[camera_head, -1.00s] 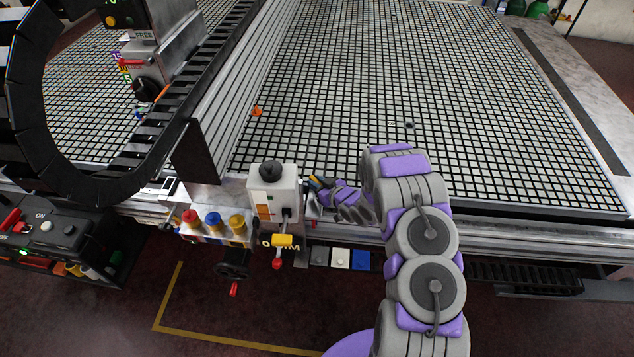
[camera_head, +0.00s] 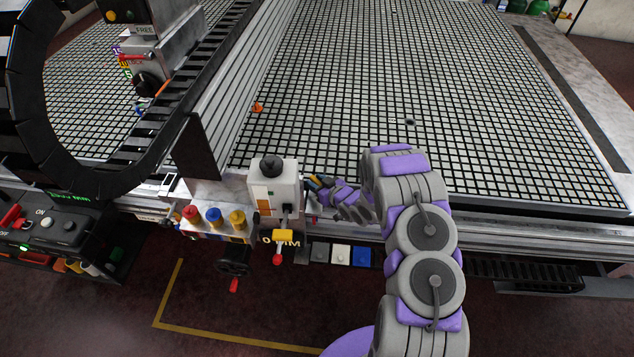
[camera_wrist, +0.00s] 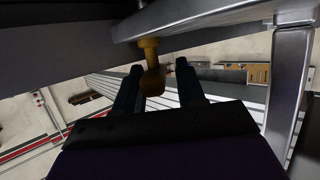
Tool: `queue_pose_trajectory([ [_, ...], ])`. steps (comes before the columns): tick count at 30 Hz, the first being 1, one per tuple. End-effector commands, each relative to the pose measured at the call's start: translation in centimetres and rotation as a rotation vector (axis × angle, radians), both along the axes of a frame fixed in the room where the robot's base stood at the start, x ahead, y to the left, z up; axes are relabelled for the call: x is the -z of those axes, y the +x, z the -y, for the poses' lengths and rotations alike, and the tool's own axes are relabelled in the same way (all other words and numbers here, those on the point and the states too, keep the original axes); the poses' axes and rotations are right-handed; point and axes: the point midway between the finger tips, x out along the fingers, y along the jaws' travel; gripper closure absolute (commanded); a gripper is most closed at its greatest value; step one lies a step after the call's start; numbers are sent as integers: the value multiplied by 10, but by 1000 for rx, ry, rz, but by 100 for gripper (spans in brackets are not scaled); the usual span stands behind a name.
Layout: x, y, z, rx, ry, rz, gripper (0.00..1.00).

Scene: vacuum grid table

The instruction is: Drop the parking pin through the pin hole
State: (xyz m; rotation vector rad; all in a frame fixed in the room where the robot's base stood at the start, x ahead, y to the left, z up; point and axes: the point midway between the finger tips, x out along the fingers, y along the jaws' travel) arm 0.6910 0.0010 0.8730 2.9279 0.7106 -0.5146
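My gripper (camera_head: 318,186) is at the right side of the white box (camera_head: 274,190) with a black knob, at the near end of the gantry. In the wrist view its two dark fingers (camera_wrist: 160,72) are apart, on either side of a brass-coloured knobbed part (camera_wrist: 152,78) under a metal bar. A gap shows on the right finger's side; I cannot tell whether the left finger touches. I cannot tell whether this part is the parking pin. A yellow block with a red ball (camera_head: 281,240) hangs on a rod below the white box. I cannot make out the pin hole.
The grid table (camera_head: 480,90) is largely clear. A small orange piece (camera_head: 257,107) lies beside the gantry beam (camera_head: 235,95). Red, blue and yellow knobs (camera_head: 214,217) and a black handwheel (camera_head: 233,262) sit left of the box. Grey, white and blue blocks (camera_head: 341,254) are below the table edge.

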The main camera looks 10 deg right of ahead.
Motion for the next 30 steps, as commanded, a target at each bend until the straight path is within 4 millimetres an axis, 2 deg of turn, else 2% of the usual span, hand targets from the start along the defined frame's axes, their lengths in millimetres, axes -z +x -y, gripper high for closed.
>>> queue_pose_trajectory([
  [2, 2, 0, 3, 8, -1, -4, 45],
  [17, 1, -2, 7, 11, 0, -6, 45],
  [23, -9, -24, 17, 10, -1, -5, 45],
  [30, -28, -67, 37, 8, -3, -3, 45],
])
